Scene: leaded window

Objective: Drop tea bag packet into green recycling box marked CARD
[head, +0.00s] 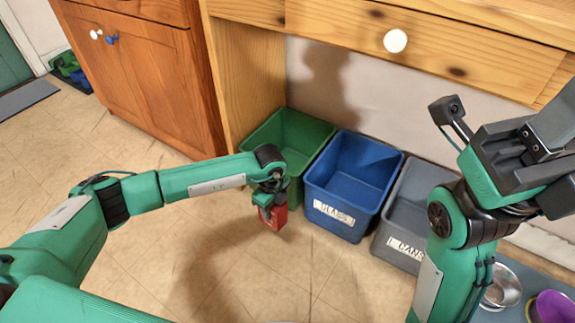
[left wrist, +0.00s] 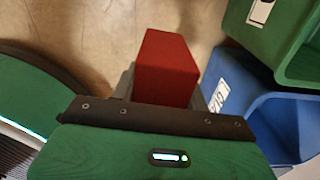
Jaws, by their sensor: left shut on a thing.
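The tea bag packet is a red box (head: 273,217), held by my left gripper (head: 271,198) in front of the bins, above the floor. It also shows in the left wrist view (left wrist: 167,68), with its far end sticking out past my gripper. The green recycling box (head: 258,138) stands under the counter, left of the blue bin; my left wrist covers part of its front. In the left wrist view the green box (left wrist: 262,45) is at the top right, with a white label too cropped to read. My right gripper (head: 510,150) is raised at the right; its fingers are unclear.
A blue bin (head: 352,180) labelled GLASS and a grey bin (head: 404,226) labelled CANS stand right of the green box. A wooden cabinet (head: 140,70) is at left. A metal bowl (head: 503,288) and purple bowl (head: 553,306) are lower right. The tiled floor in front is clear.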

